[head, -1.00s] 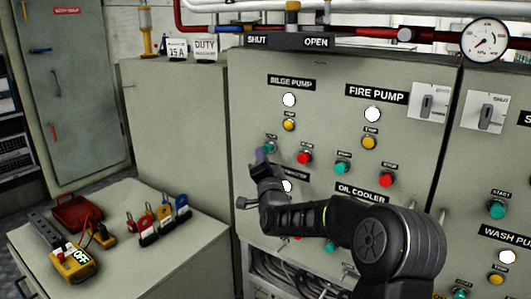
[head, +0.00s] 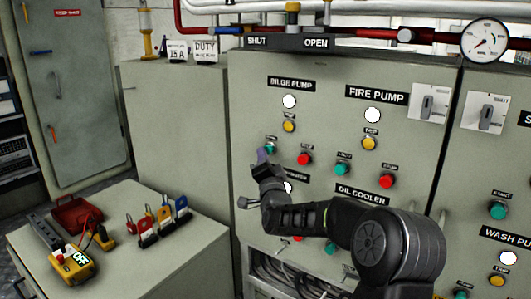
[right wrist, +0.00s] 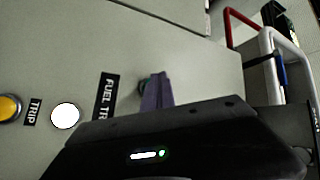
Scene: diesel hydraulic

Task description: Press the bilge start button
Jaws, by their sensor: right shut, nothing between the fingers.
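The bilge pump group, under the BILGE PUMP label (head: 291,85), is on the grey panel in the head view. Its green start button (head: 271,149) is at the left below a yellow button (head: 289,126), with a red button (head: 305,159) to its right. My right gripper (head: 262,156) is shut and empty, its purple fingertips at the green button, partly covering it. In the right wrist view the shut fingers (right wrist: 157,92) point at the panel, with a sliver of the green button (right wrist: 142,85) beside them. I cannot tell whether they touch it. My left gripper is not in view.
The fire pump group, with its own green button (head: 342,169) and red button (head: 386,181), is to the right. My right arm covers part of the lower panel. A bench (head: 190,233) with a yellow meter (head: 76,267) and several coloured padlocks stands at the left.

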